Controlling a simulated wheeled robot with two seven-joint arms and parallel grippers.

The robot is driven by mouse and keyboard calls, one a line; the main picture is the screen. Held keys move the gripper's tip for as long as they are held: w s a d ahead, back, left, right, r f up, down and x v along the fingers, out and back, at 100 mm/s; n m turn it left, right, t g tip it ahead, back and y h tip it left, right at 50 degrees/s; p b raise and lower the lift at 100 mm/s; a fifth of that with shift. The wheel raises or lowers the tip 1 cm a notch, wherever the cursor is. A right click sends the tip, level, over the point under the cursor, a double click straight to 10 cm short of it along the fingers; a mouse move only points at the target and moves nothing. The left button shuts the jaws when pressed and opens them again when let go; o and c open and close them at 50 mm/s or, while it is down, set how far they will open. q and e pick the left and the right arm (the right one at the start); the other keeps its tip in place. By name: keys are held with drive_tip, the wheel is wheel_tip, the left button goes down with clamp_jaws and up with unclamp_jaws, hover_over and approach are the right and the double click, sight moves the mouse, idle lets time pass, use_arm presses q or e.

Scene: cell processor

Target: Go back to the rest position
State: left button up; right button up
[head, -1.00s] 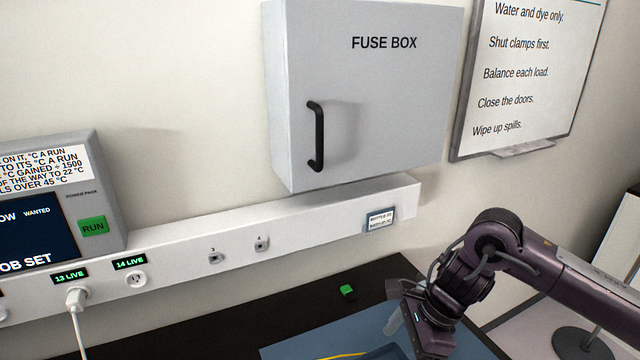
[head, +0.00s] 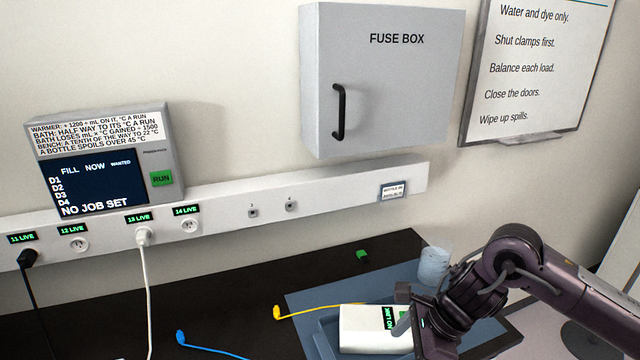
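My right gripper (head: 402,308) is at the lower right, at the end of the dark arm that comes in from the right. It is over a white device (head: 352,328) with a green-lit "NO LINK" display. Its fingers are partly hidden and small, so I cannot tell whether they are open or whether they touch the device. My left gripper is not in view.
A clear cup (head: 434,264) stands behind my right gripper. A socket rail (head: 330,195), fuse box (head: 385,90) and job panel (head: 105,165) are on the wall.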

drive_tip(key=a+r+m+t+y, duration=0.2)
drive_tip(key=a+m+t+y, duration=0.35)
drive_tip(key=a+m, duration=1.2)
drive_tip(key=s+d+f+m+g+h, duration=0.1)
drive_tip(key=s+d+f+m+h, duration=0.2)
drive_tip(key=s+d+m, duration=0.55)
drive_tip(key=s+d+f+m+g+h, duration=0.1)
drive_tip(key=d+f+m+h, duration=0.4)
drive_tip(key=m, duration=0.9)
drive_tip(key=s+d+f+m+g+h, duration=0.15)
drive_tip(key=s+d+m, duration=0.35)
drive_tip(key=d+m, duration=0.5)
wheel_tip(320, 180, down, 36)
drive_tip(key=s+a+b, duration=0.1)
drive_tip(key=s+b, duration=0.1)
drive_tip(key=b, duration=0.2)
use_arm(q)
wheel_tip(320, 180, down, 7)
drive_tip(key=b, duration=0.2)
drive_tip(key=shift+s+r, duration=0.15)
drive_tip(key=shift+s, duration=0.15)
use_arm(e)
drive_tip(key=s+d+f+g+h, duration=0.1)
drive_tip(key=s+d+f, duration=0.2)
drive_tip(key=s+f, duration=1.5)
drive_tip(key=shift+s+f+g, duration=0.4)
drive_tip(key=shift+f, duration=0.2)
